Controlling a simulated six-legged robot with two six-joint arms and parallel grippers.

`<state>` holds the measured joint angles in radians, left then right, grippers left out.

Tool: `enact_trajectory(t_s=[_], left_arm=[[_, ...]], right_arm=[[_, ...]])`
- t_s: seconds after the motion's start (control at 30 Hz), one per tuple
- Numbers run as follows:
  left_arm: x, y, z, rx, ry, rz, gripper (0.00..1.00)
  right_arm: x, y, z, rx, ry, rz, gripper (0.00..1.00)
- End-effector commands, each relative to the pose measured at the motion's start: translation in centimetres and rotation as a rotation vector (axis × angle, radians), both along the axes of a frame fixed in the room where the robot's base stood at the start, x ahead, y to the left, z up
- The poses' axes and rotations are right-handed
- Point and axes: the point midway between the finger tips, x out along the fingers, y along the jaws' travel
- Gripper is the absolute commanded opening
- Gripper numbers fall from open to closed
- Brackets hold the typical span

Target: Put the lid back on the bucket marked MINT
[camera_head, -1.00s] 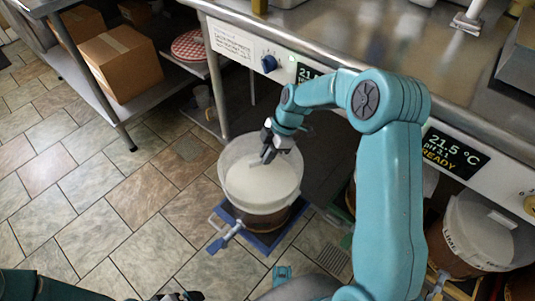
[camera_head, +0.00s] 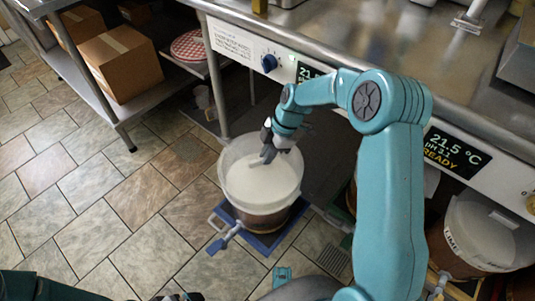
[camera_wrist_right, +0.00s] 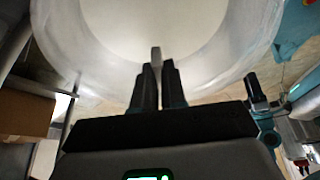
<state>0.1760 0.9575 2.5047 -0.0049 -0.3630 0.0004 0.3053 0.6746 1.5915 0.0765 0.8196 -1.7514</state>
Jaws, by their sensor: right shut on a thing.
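A translucent bucket (camera_head: 236,208) with a brown lower part stands on a blue wheeled base on the floor. No MINT marking is readable on it. A white round lid (camera_head: 248,192) lies at its mouth, inside the wide clear rim; I cannot tell if it is seated. My right gripper (camera_head: 268,157) is over the lid's far part, shut on its small grip. In the right wrist view the fingers (camera_wrist_right: 159,84) close around a small grey tab below the pale lid (camera_wrist_right: 150,25). A dark part of my left gripper (camera_head: 180,297) shows at the bottom edge, mostly cut off.
The blue base (camera_head: 268,243) has a tap or handle (camera_head: 225,238) at its front left. A bucket marked LIME (camera_head: 455,250) stands under the steel counter (camera_head: 400,70) at right. A shelf with cardboard boxes (camera_head: 120,62) is at upper left. Tiled floor at left is clear.

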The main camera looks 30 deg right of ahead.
Motion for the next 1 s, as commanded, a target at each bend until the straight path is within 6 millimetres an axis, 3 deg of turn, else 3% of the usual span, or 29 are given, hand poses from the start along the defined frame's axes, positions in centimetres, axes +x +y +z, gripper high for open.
enact_trajectory(t_s=[1.0], left_arm=[[0.00,0.00,-0.53,0.000,0.000,0.000,1.00]], right_arm=[[0.03,-0.02,-0.26,0.000,-0.001,0.000,0.00]])
